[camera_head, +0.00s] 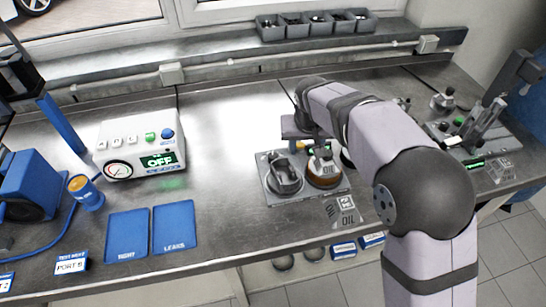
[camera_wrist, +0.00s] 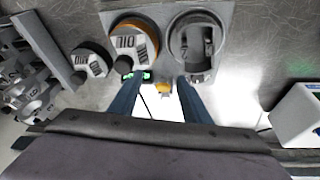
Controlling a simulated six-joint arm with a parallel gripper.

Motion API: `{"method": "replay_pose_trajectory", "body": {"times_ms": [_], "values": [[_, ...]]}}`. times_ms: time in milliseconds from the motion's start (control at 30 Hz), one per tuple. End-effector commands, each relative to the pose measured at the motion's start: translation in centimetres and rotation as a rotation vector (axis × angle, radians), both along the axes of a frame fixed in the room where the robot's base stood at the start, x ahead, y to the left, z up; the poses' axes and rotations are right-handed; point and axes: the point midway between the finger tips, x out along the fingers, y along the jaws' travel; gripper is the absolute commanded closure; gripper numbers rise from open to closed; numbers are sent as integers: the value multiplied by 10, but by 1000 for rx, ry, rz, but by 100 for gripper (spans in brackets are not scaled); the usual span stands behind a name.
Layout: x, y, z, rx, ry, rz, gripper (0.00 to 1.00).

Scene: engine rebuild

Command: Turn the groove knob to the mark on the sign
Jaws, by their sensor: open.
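I cannot tell for sure which part is the groove knob. In the head view, a plate (camera_head: 300,198) in mid bench carries a dark grey pot (camera_head: 285,181) and an orange-brown round part (camera_head: 323,172). In the wrist view these are the grey pot (camera_wrist: 197,45) and the orange-rimmed part (camera_wrist: 121,27) with a white lettered label. My gripper (camera_wrist: 160,108) is open and empty, its two blue fingers apart beside the plate. A small yellow piece (camera_wrist: 163,88) shows between the fingers. A card reading OIL (camera_head: 345,209) lies before the plate. My arm hides part of this station.
A white box (camera_head: 140,145) showing OFF stands left, with blue trays (camera_head: 174,228) before it and a blue can (camera_head: 85,192) beside it. A fixture (camera_head: 470,130) stands right. Bins (camera_head: 315,24) line the back ledge. Bench between the white box and plate is clear.

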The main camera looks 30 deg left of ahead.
Motion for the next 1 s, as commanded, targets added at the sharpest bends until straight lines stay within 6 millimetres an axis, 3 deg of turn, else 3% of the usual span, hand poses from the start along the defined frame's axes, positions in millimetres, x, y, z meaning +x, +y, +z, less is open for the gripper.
{"method": "replay_pose_trajectory", "body": {"times_ms": [33, 100, 233, 400, 733, 1000], "values": [[-5, 22, -6, 6, -10, 27, 57], [-10, 45, -7, 16, -23, 50, 57], [-18, 74, -10, 31, -39, 80, 57], [-26, 85, -22, 72, -20, 63, 57], [-24, 88, -30, 77, -17, 60, 57], [-14, 94, -58, 76, -17, 59, 57]]}}
